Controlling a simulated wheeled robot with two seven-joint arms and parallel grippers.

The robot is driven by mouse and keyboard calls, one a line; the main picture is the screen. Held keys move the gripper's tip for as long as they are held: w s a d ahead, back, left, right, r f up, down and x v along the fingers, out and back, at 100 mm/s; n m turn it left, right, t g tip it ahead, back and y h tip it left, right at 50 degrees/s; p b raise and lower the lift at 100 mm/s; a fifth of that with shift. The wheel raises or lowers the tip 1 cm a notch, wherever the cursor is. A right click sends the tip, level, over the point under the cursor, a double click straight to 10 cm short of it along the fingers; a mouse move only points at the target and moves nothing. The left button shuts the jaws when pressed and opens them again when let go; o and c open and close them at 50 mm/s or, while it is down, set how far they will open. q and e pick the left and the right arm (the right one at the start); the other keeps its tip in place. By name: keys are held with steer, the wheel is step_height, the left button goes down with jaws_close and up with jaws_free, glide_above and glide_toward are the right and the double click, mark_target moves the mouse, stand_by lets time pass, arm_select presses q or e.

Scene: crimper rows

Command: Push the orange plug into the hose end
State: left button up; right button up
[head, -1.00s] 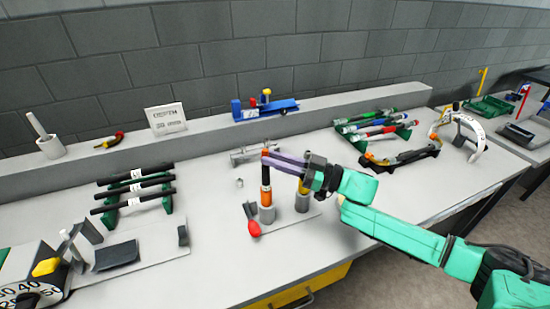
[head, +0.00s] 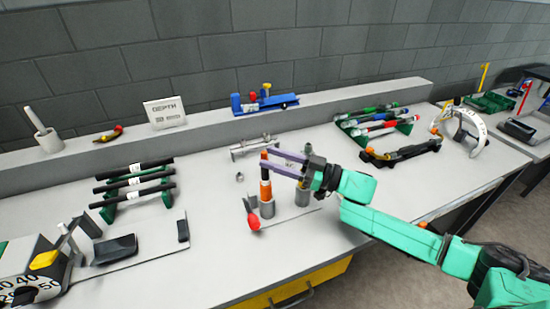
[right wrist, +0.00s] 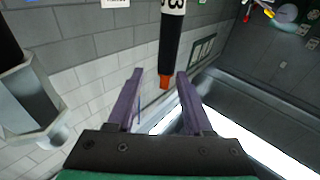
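The orange plug (head: 264,155) sits at the top end of an upright black hose (head: 265,171), whose lower part has an orange band. The hose stands in a grey holder (head: 267,209). How deep the plug sits cannot be told. My right gripper (head: 270,158) reaches in from the right with its purple fingers open around the top of the hose. In the right wrist view the orange tip (right wrist: 165,82) lies between the fingers (right wrist: 158,75) with a gap on each side. A white label with a digit shows on the hose there. My left gripper is out of view.
A second grey holder (head: 302,196) stands just right of the hose, under my right gripper. Black hoses on a green rack (head: 135,186) are at left, coloured ones (head: 375,126) at right.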

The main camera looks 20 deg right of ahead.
steer(key=shift+w+f, duration=0.1)
steer(key=shift+d, duration=0.1)
steer(key=p+v, duration=0.1)
steer(key=v, duration=1.3)
steer(key=shift+d, duration=0.15)
